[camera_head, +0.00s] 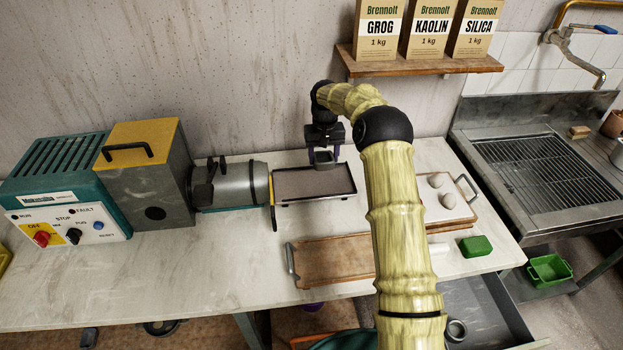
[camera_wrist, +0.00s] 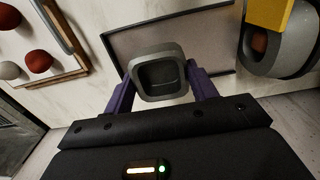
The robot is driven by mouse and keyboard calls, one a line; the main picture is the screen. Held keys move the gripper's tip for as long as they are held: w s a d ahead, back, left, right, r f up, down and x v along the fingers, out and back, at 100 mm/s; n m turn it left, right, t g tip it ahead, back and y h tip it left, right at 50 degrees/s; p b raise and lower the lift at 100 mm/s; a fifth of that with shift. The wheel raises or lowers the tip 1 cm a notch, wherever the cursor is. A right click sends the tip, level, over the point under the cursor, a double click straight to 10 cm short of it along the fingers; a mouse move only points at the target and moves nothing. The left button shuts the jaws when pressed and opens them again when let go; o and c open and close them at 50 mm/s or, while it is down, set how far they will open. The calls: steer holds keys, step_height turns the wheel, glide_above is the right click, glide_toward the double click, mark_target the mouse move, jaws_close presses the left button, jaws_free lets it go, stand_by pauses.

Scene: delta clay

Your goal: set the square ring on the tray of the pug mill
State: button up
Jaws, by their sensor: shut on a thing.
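The grey square ring (camera_head: 325,166) is held in my gripper (camera_head: 323,155), above the back part of the tray (camera_head: 316,187) of the pug mill (camera_head: 150,180). In the wrist view the ring (camera_wrist: 162,96) sits between the two purple fingers of my gripper (camera_wrist: 160,77), its opening showing. I cannot tell the exact gap between ring and tray. The tray stands at the mill's outlet and looks empty.
A wooden board (camera_head: 330,260) lies in front of the tray. A board with round lumps (camera_head: 435,180) and a green block (camera_head: 476,246) are to the right. A shelf with bags (camera_head: 425,67) hangs behind my arm. An open drawer (camera_head: 490,312) is at the lower right.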

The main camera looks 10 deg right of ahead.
steer(key=shift+s+r, duration=0.1)
steer(key=p, duration=0.1)
glide_above(323, 188)
steer(key=shift+f, duration=3.15)
steer(key=shift+f, duration=0.1)
steer(key=shift+f+p, duration=0.6)
steer(key=shift+f, duration=1.2)
steer(key=shift+f, duration=0.2)
steer(key=o, duration=1.1)
steer(key=shift+c, duration=0.2)
steer(key=shift+r, duration=0.1)
